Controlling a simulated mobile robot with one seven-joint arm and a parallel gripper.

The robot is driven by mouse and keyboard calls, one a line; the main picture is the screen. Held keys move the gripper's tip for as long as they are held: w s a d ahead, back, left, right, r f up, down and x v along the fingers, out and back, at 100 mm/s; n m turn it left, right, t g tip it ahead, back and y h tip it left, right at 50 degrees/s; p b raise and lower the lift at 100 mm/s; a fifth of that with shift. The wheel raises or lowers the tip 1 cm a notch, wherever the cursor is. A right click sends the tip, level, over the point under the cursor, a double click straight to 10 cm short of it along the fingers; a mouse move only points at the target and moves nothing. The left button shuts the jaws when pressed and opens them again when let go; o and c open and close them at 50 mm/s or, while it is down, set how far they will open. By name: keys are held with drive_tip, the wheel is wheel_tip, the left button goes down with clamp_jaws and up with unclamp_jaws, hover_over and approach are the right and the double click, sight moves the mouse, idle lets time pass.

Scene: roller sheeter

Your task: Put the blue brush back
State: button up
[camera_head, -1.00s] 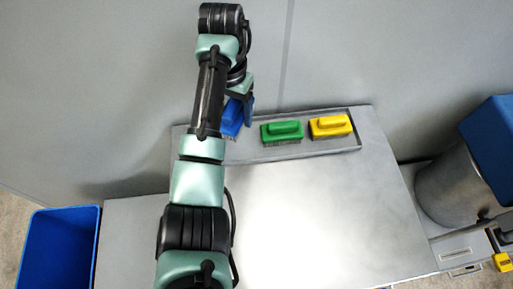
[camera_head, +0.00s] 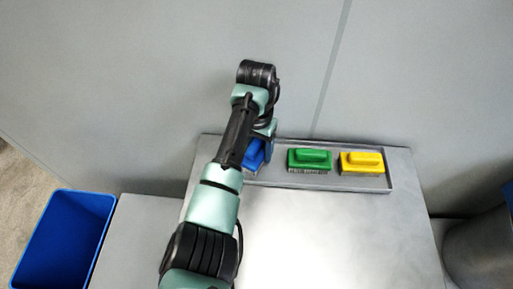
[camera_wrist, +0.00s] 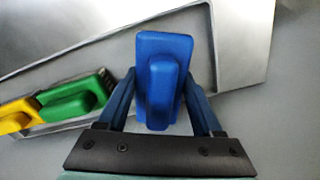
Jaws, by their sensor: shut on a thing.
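The blue brush (camera_head: 254,155) is at the left end of a shallow metal tray (camera_head: 387,178), partly hidden by my arm in the head view. My gripper (camera_head: 268,140) is shut on it. In the wrist view the blue brush (camera_wrist: 163,85) sits between the two fingers of my gripper (camera_wrist: 160,105), with its raised handle toward the camera. The brush's underside is hidden, so I cannot tell whether it touches the tray floor.
A green brush (camera_head: 310,160) and a yellow brush (camera_head: 361,163) lie in the tray to the right. The metal table (camera_head: 340,235) in front is clear. A blue bin (camera_head: 65,240) stands at left. A grey wall (camera_head: 430,80) rises behind the tray.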

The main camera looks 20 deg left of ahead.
sight(257, 142)
drive_tip(key=shift+f, duration=0.2)
drive_tip(key=shift+f, duration=0.55)
drive_tip(key=o, duration=1.3)
drive_tip(key=shift+r, duration=0.1)
wheel_tip(257, 142, up, 12)
drive_tip(key=shift+r+p, duration=0.1)
drive_tip(key=shift+p, duration=0.25)
drive_tip(key=shift+r+p, duration=0.4)
drive_tip(key=shift+r, duration=0.1)
drive_tip(key=shift+f, duration=0.1)
